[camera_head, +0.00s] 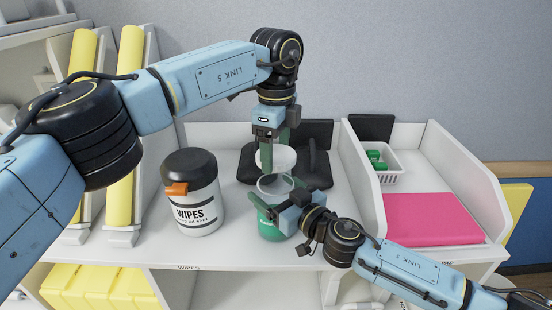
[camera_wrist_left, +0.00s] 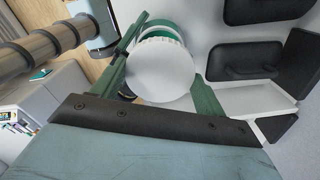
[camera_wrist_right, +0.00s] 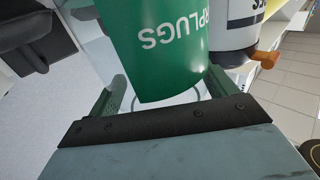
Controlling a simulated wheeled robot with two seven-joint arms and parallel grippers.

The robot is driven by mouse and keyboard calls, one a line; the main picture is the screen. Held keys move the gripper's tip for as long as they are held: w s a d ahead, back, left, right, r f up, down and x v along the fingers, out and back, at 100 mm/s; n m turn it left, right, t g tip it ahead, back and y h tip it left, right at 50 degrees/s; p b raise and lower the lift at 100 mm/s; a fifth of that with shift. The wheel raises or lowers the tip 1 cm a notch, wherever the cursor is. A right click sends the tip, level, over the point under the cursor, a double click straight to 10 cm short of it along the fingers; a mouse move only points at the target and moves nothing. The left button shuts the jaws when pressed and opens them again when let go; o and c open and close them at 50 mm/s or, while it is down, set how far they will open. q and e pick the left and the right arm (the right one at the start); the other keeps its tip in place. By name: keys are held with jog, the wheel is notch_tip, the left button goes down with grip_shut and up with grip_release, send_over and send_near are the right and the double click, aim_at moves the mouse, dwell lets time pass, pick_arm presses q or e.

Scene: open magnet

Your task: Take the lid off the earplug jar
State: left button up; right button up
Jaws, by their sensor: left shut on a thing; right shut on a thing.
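The earplug jar (camera_head: 270,229) is green with a clear, open-looking rim and stands on the white counter. In the right wrist view the jar (camera_wrist_right: 160,45) shows its "PLUGS" lettering. My right gripper (camera_head: 277,202) is shut around the jar's body. The round white lid (camera_head: 282,158) is in my left gripper (camera_head: 278,150), just above and behind the jar's rim, and looks apart from it. In the left wrist view the lid (camera_wrist_left: 163,70) sits between the green fingers, with part of the jar (camera_wrist_left: 162,28) showing past it.
A wipes canister (camera_head: 197,210) with a black top and orange tab stands left of the jar. A black stand (camera_head: 314,165) is behind. A white divided tray on the right holds a pink pad (camera_head: 430,218) and a small basket (camera_head: 378,177). Yellow rolls (camera_head: 125,150) stand left.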

jog(key=o, duration=1.8)
jog(key=shift+c, duration=0.2)
